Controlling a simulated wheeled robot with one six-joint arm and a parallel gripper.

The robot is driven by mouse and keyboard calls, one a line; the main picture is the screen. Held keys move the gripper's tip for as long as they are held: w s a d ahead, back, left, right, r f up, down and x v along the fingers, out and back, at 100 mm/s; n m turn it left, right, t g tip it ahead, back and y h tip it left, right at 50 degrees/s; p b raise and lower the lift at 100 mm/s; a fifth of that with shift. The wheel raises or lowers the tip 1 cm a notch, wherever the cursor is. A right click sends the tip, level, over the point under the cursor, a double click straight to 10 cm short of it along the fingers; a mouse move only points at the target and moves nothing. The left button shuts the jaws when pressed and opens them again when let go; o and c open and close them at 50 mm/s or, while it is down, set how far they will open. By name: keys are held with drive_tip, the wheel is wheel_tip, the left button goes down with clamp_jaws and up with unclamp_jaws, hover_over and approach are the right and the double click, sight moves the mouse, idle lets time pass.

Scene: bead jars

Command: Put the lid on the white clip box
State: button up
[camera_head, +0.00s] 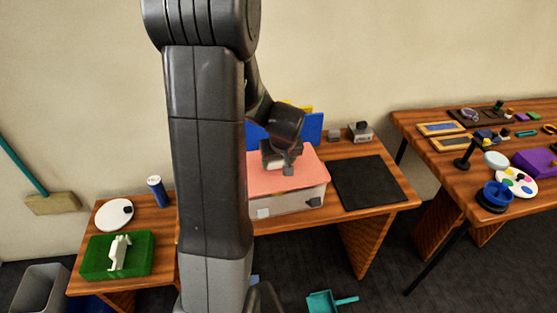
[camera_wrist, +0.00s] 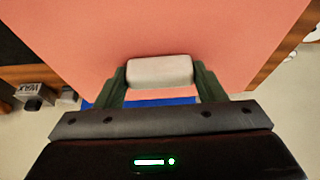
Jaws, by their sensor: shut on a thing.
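The lid (camera_head: 300,175) is a flat salmon-pink panel with a pale grey block-shaped handle (camera_wrist: 160,70). My gripper (camera_head: 279,166) is shut on this handle, with one dark green finger at each side of it in the wrist view. The white clip box (camera_head: 288,204) stands on the wooden table, with a pale clip and a dark clip on its visible walls. The lid lies over the top of the box, roughly level. I cannot tell whether it rests fully on the rim. My arm hides the box's left part.
A black mat (camera_head: 371,185) lies right of the box. Blue and yellow panels (camera_head: 311,128) and small grey blocks (camera_head: 360,132) stand behind. A green tray (camera_head: 142,257), white disc (camera_head: 113,215) and blue can (camera_head: 157,192) are at left. A cluttered second table (camera_head: 435,160) stands right.

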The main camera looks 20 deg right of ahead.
drive_tip(key=shift+f+b, duration=0.85)
drive_tip(key=shift+b, duration=0.3)
idle(0.6)
idle(0.3)
drive_tip(key=o, duration=1.1)
drive_tip(key=shift+r, duration=0.15)
drive_tip(key=v, duration=1.3)
drive_tip(key=shift+s+r, duration=0.1)
drive_tip(key=shift+r, duration=0.2)
drive_tip(key=x, duration=1.4)
drive_tip(key=shift+s+a, duration=0.1)
drive_tip(key=shift+r, duration=0.15)
